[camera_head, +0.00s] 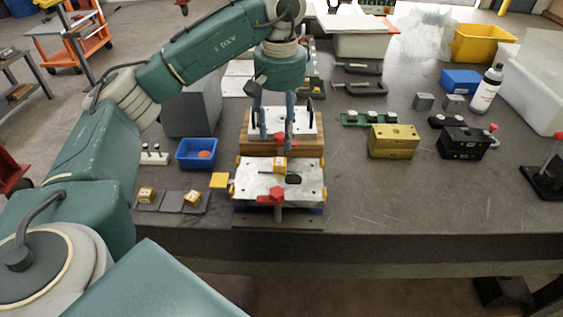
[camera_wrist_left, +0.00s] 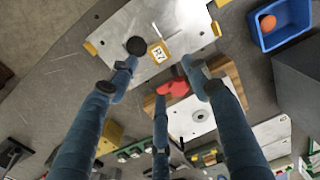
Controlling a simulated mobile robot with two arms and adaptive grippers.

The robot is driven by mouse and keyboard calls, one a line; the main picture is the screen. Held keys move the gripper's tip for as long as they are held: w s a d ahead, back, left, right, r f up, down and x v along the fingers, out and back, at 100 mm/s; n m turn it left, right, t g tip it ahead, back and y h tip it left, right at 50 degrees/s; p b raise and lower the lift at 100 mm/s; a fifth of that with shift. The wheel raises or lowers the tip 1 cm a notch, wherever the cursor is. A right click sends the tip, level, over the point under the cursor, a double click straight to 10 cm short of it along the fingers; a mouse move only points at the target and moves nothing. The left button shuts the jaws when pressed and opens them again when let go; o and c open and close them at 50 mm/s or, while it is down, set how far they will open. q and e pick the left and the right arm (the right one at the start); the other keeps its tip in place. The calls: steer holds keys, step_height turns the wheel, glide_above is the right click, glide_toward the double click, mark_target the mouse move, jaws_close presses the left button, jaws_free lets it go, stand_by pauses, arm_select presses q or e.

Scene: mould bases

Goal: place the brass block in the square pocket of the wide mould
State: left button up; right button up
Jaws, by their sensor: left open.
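The wide mould (camera_head: 250,187), a pale metal plate with yellow corner pieces, lies near the table's front edge; it also shows in the left wrist view (camera_wrist_left: 185,22). A small brass block (camera_head: 280,165) with a pale label sits at its back middle, and in the left wrist view (camera_wrist_left: 158,52). I cannot tell how deep it sits in the square pocket, which it hides. A dark oval opening (camera_head: 293,180) lies beside it. My left gripper (camera_head: 277,143) is open and empty, above and just behind the block, apart from it. My right gripper is not in view.
Another mould on a wooden base (camera_head: 285,149) is behind. Two similar small blocks (camera_head: 147,195) (camera_head: 193,198) lie on dark pads at left, by a blue tray (camera_head: 188,161).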

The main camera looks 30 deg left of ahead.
mark_target(280, 160)
arm_select(q)
step_height(280, 160, down, 4)
steer(key=shift+r+p, duration=0.2)
steer(key=shift+p, duration=0.1)
steer(key=shift+f+p, duration=0.45)
steer(key=shift+f, duration=0.1)
step_height(280, 160, down, 4)
steer(key=shift+a+r+p, duration=0.1)
steer(key=shift+r+p, duration=0.1)
steer(key=shift+p, duration=0.6)
steer(key=shift+f, duration=0.4)
steer(key=shift+r, duration=0.1)
jaws_close()
